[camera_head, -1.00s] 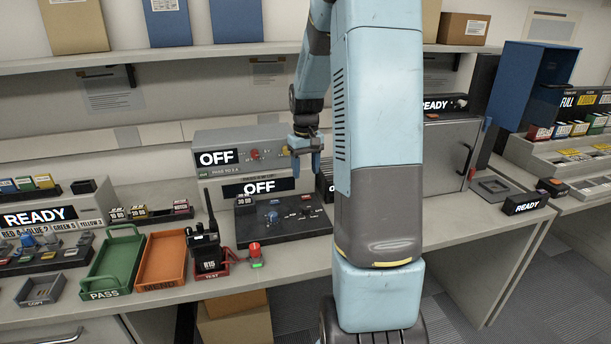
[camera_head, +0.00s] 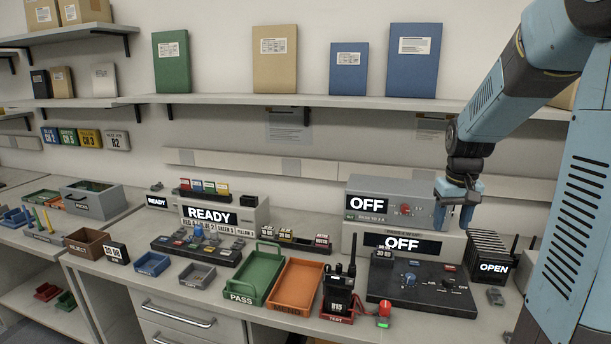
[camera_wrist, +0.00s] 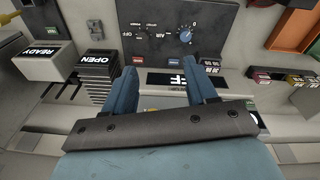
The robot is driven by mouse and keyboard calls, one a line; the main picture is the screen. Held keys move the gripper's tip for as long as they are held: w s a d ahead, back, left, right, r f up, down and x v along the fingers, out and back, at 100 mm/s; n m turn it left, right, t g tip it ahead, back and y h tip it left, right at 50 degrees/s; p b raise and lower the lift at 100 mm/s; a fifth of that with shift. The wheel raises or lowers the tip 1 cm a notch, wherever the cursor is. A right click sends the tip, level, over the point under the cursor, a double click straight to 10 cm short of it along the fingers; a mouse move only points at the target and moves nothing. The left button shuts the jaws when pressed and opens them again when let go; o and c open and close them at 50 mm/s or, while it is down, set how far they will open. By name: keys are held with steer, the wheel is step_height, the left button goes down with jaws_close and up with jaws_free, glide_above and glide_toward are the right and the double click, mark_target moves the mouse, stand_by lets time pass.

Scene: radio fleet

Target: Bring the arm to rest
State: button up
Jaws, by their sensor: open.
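My blue arm comes in from the right in the head view and bends down at the wrist. My gripper (camera_head: 458,212) hangs in the air in front of the grey unit whose displays read OFF (camera_head: 369,203). It is open and nothing shows between its fingers. In the wrist view my gripper (camera_wrist: 163,88) has its two blue fingers spread over the lower OFF display and the back of the dark control panel (camera_wrist: 165,22). The same control panel (camera_head: 385,293) shows below the gripper in the head view. I see no contact between the fingers and the bench things.
A black radio (camera_head: 337,291) stands upright on a red TEST base. A green PASS tray (camera_head: 243,300) and an orange tray (camera_head: 297,287) lie left of it. A rack marked OPEN (camera_head: 493,267) stands right of the panel. Shelves with binders (camera_head: 274,60) run above the bench.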

steer(key=s+a+r+t, duration=0.1)
steer(key=s+a+r, duration=0.2)
steer(key=s, duration=0.4)
steer(key=s+a+r+t, duration=0.2)
steer(key=s+a+r, duration=0.1)
steer(key=s+a, duration=0.2)
steer(key=s+a+r+t, duration=0.1)
steer(key=s+a+r, duration=0.2)
steer(key=s, duration=0.6)
steer(key=shift+a+r+n+y, duration=0.25)
steer(key=shift+a+n+y, duration=0.05)
steer(key=shift+a, duration=0.35)
steer(key=shift+s, duration=0.1)
